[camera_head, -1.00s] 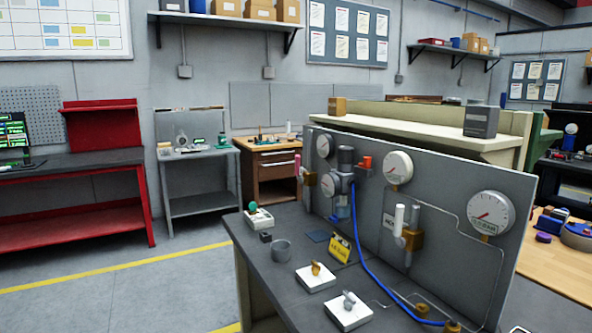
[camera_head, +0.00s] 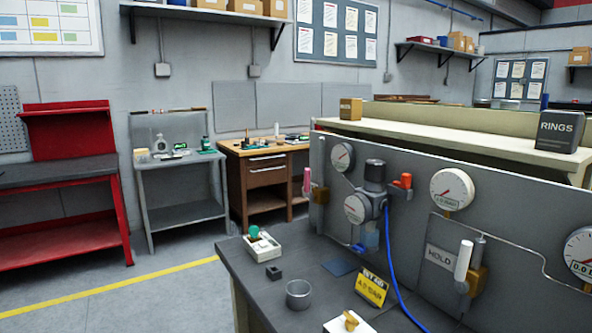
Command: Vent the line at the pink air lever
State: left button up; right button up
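The pink air lever (camera_head: 307,181) stands upright on a brass valve body (camera_head: 320,194) at the left end of the grey panel (camera_head: 400,168). A round gauge (camera_head: 342,157) sits on the panel to its right. Further right are a grey regulator (camera_head: 374,190) with a second gauge (camera_head: 355,208) and a red-orange lever (camera_head: 402,182). A white lever (camera_head: 464,260) on a brass valve stands beside a HOLD plate (camera_head: 440,256). Neither of my grippers shows in the head view.
The dark bench (camera_head: 262,294) in front of the panel holds a white box with a green knob (camera_head: 262,247), a grey cup (camera_head: 299,294), a small dark block (camera_head: 273,272) and a yellow sign (camera_head: 371,287). A blue hose (camera_head: 393,262) hangs from the regulator. The floor (camera_head: 170,295) to the left is clear.

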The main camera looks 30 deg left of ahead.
aim_at(307, 173)
jog(key=i+j, duration=0.15)
jog(key=j, duration=0.25)
jog(key=i+j, duration=0.15)
jog(key=j, duration=0.25)
jog(key=i+j, duration=0.15)
jog(key=j, duration=0.2)
jog(key=i+j, duration=0.15)
jog(key=j, duration=0.25)
jog(key=i+j, duration=0.15)
jog(key=j, duration=0.25)
jog(key=i+j, duration=0.15)
jog(key=j, duration=0.25)
jog(key=l+z, duration=0.05)
